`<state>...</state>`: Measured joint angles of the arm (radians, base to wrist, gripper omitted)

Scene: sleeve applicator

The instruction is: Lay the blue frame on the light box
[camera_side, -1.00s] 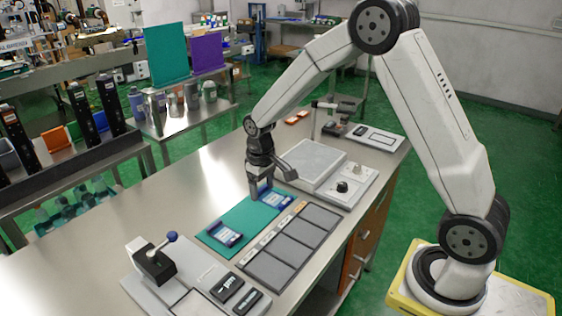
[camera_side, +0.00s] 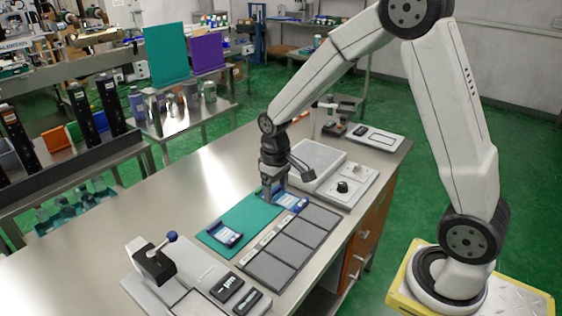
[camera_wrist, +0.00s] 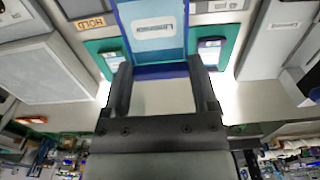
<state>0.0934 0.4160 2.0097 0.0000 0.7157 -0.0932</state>
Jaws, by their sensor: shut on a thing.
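My gripper (camera_side: 272,196) is shut on the blue frame (camera_side: 291,202), which has a pale label and hangs over the right end of the green mat. In the wrist view the blue frame (camera_wrist: 154,30) extends from between my gripper's fingers (camera_wrist: 160,68), its far end cut off by the picture edge. The light box (camera_side: 318,160), a flat pale panel in a grey housing, lies behind and right of my gripper, apart from the frame. A large pale panel in the wrist view looks like the light box (camera_wrist: 42,65).
Several dark grey pads (camera_side: 288,247) line the mat's right side. A control panel with a black knob (camera_side: 342,187) sits beside the light box. A lever fixture (camera_side: 154,262) stands at the near left.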

